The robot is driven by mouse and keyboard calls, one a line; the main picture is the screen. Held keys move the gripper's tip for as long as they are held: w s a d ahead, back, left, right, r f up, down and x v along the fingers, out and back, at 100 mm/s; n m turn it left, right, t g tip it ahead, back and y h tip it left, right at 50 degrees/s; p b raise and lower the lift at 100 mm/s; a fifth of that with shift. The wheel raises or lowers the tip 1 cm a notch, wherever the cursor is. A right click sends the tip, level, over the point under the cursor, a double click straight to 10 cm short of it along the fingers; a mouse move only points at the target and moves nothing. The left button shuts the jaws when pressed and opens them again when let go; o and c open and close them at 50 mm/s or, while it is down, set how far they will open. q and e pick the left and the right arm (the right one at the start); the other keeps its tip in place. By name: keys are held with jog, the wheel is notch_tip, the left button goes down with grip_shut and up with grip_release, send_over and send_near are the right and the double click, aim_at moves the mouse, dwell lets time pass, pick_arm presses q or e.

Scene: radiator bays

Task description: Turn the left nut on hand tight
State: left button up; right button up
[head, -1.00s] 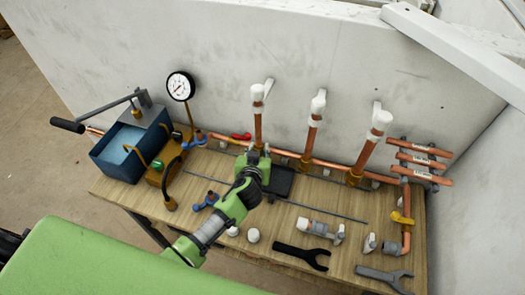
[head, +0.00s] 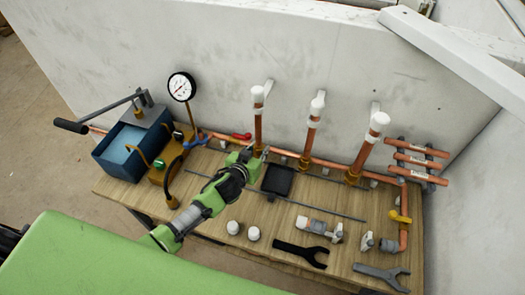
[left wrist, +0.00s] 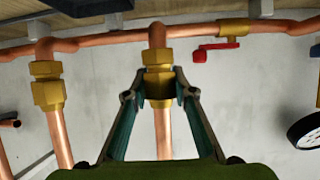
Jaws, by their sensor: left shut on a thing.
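The left nut is a brass nut (left wrist: 158,86) on the left upright copper pipe (head: 258,125). In the left wrist view, which shows the scene upside down, it sits between my left gripper's (left wrist: 160,95) two fingers, which are shut on it. A second brass fitting (left wrist: 157,57) lies directly against it, at the branch of the horizontal copper pipe. In the head view my left gripper (head: 258,153) reaches the foot of that pipe and hides most of the nut. My right gripper is not in view.
A middle pipe nut (head: 304,162) and a right pipe nut (head: 352,177) stand along the same run. A red-handled valve (left wrist: 212,46) is close by. A black tray (head: 278,180) lies just right of my gripper. A blue pump (head: 130,155) stands left; wrenches (head: 301,252) lie in front.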

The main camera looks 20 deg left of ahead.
pick_arm(q)
jog(key=shift+f, duration=0.1)
jog(key=shift+a+m+h, duration=0.2)
jog(key=shift+m+h, duration=0.6)
jog(key=shift+s+d+m+g+h, duration=0.1)
jog(key=shift+m+g+h, duration=0.2)
jog(key=shift+m+h, duration=0.35)
jog(key=o, duration=1.1)
